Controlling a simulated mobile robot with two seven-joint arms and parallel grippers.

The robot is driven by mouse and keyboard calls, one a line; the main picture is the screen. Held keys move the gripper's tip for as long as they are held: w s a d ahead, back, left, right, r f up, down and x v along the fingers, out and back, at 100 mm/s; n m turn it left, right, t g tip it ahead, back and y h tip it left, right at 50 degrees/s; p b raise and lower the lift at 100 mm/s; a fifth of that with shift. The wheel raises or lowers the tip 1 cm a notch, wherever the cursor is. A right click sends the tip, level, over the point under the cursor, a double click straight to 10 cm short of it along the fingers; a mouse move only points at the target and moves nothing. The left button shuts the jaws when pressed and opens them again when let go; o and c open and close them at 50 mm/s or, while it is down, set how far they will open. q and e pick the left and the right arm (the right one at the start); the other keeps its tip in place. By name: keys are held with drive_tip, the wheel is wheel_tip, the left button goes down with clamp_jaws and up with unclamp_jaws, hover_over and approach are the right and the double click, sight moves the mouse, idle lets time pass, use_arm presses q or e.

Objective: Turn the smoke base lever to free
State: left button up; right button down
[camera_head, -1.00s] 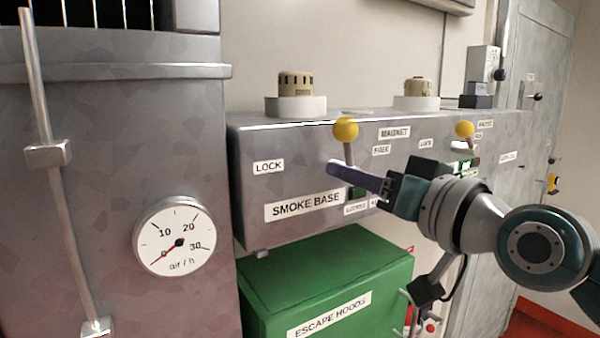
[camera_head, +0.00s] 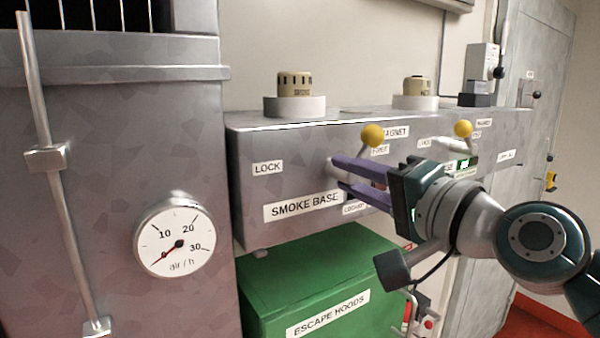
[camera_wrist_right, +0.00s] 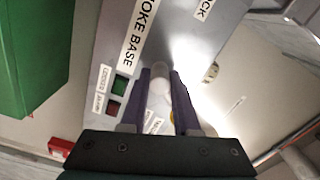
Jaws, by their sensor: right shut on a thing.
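The smoke base lever has a yellow ball knob (camera_head: 372,135) on a pale stem, above the SMOKE BASE label (camera_head: 303,206). The stem tilts up and to the right, with the knob by the partly covered FREE label and away from the LOCK label (camera_head: 268,168). My right gripper (camera_head: 340,174) has its two purple fingers shut on the lever near its pivot. In the right wrist view the pale round hub (camera_wrist_right: 160,78) sits between the fingers, and the knob is mostly hidden. My left gripper is not in view.
A second yellow-knobbed lever (camera_head: 463,128) with a lit green window stands to the right on the same grey box. Two detectors on white bases (camera_head: 295,106) sit on top. A green ESCAPE HOODS box (camera_head: 290,270) is below, and an air gauge (camera_head: 174,240) is at left.

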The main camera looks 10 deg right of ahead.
drive_tip(key=shift+m, duration=0.7)
drive_tip(key=c, duration=0.7)
unclamp_jaws()
drive_tip(key=shift+o, duration=0.2)
drive_tip(key=b+v, duration=0.1)
drive_tip(key=v, duration=0.9)
drive_tip(key=shift+b, duration=0.4)
